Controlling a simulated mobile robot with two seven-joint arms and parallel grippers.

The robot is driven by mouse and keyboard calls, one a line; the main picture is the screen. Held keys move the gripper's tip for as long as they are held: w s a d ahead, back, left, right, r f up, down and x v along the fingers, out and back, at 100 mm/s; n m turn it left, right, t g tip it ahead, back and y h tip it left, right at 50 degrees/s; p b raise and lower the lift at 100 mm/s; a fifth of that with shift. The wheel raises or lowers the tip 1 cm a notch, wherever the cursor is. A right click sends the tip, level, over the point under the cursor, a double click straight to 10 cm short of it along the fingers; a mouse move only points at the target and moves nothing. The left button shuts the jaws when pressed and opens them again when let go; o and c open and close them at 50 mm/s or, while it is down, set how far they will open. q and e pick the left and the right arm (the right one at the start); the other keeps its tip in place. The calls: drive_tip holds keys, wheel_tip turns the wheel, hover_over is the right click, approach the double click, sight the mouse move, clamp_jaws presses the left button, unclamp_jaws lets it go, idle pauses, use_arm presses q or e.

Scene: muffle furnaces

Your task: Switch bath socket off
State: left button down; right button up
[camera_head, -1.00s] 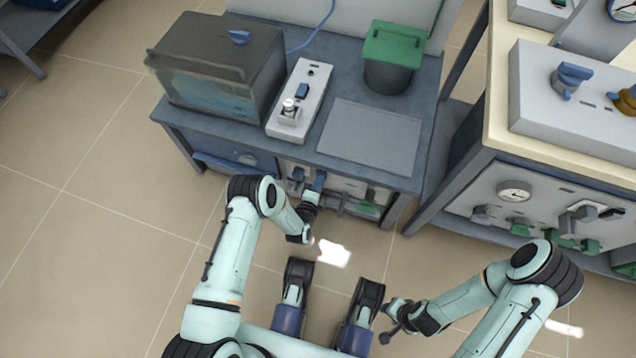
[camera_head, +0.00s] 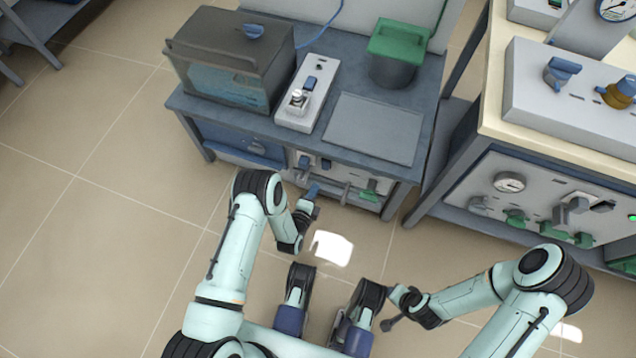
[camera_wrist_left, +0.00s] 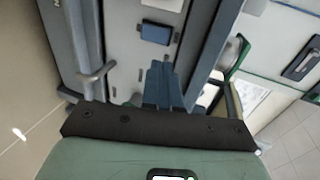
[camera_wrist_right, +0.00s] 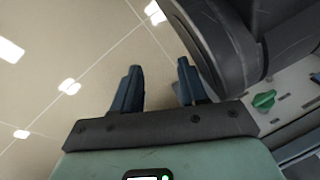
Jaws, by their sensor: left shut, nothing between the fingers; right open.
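The bath (camera_head: 232,62), a grey box with a bluish front window, stands at the left of the dark bench. Below the bench top is a pale front panel (camera_head: 345,182) with blue and green fittings; which one is the bath socket is not clear. In the left wrist view a square blue switch (camera_wrist_left: 155,33) sits on this panel, just beyond my left gripper. My left gripper (camera_head: 313,188) is shut and empty, in front of the panel; its blue fingers (camera_wrist_left: 159,72) show no clear contact. My right gripper (camera_wrist_right: 157,76) is open and empty over the floor.
On the bench are a white control box (camera_head: 306,95) with a blue switch, a green-lidded pot (camera_head: 394,55) and a flat grey plate (camera_head: 372,128). A bar handle (camera_wrist_left: 97,75) juts beside my left gripper. A second bench (camera_head: 485,145) with knobs stands at the right.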

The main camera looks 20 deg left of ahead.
use_arm(q)
drive_tip(key=v, duration=0.3)
drive_tip(key=shift+s+r+p, duration=0.15)
drive_tip(key=shift+r+p, duration=0.15)
drive_tip(key=shift+p, duration=0.1)
use_arm(e)
drive_tip(key=shift+w+a+r+t, duration=0.15)
drive_tip(key=shift+w+r+t, duration=0.35)
drive_tip(key=shift+w+r, duration=0.75)
